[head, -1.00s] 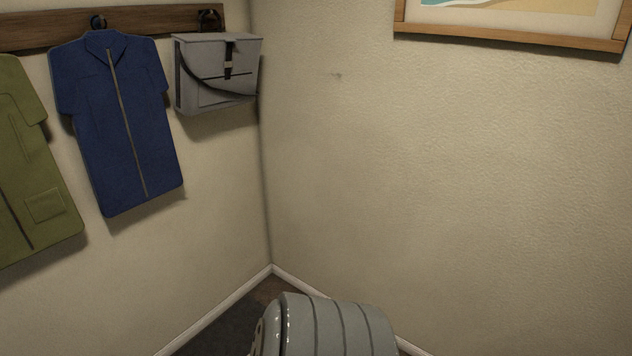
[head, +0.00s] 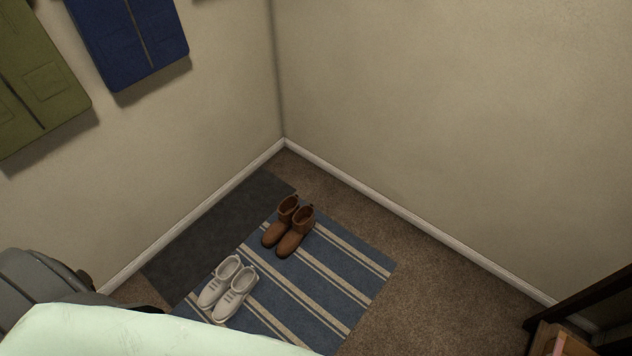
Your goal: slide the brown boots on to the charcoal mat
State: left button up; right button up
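The brown boots (head: 289,228) stand upright side by side on the far end of a blue striped rug (head: 340,275), close to the charcoal mat. The charcoal mat (head: 210,229) is a dark strip lying along the left wall, and its visible part is bare. The rug borders the mat on its right side. Neither gripper can be made out in the head view.
White shoes (head: 228,288) stand on the rug nearer to me. A pale green surface (head: 130,335) and a grey rounded shape (head: 40,285) block the lower left. Brown carpet (head: 425,290) is clear at right. Dark wooden furniture (head: 575,305) stands at lower right. Coats (head: 130,40) hang at upper left.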

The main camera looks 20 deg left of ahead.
aim_at(290, 212)
jog(key=u, duration=0.95)
